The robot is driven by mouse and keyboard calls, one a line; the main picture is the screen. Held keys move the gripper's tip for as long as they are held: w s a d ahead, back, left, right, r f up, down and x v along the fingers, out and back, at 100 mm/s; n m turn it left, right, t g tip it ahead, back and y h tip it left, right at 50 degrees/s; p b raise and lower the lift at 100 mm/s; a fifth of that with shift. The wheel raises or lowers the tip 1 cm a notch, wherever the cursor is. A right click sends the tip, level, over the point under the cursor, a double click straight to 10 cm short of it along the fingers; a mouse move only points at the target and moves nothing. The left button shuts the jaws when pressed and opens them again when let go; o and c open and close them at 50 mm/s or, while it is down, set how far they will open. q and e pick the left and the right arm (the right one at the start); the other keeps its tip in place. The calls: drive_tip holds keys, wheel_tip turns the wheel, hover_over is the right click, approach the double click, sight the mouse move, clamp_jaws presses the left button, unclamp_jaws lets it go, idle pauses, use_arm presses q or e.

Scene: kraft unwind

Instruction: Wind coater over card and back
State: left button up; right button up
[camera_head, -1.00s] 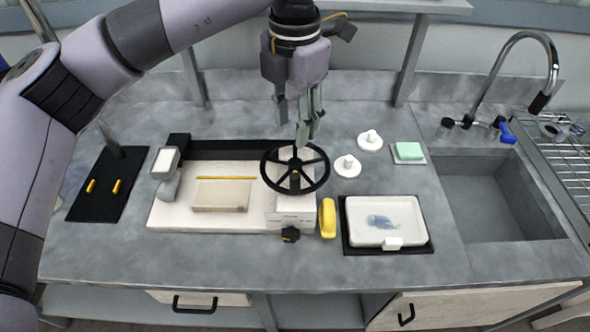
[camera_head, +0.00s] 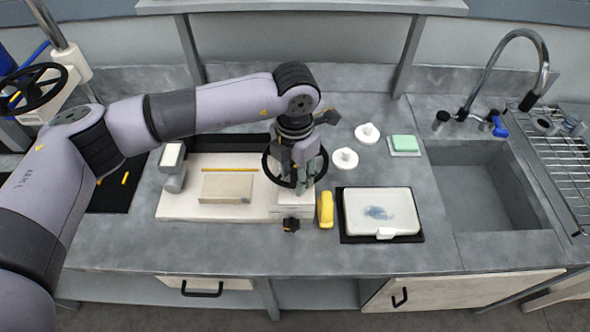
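The coater is a pale bed (camera_head: 178,208) on the counter, with a black spoked handwheel (camera_head: 268,163) at its right end. A beige card (camera_head: 227,187) lies flat on the bed, with a thin yellow rod (camera_head: 228,170) behind it. A small grey block with a pale top (camera_head: 172,156) stands at the bed's left end. I cannot tell whether the fingers touch or close on the rim. My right gripper does not show.
A white tray (camera_head: 402,212) with a blue smear sits on a black mat right of the coater. A yellow object (camera_head: 325,210) lies between them. White knobbed discs (camera_head: 345,159) and a green sponge (camera_head: 404,143) lie behind the tray. The sink (camera_head: 480,180) is at the right.

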use_arm(q)
clamp_jaws()
idle(0.4)
idle(0.4)
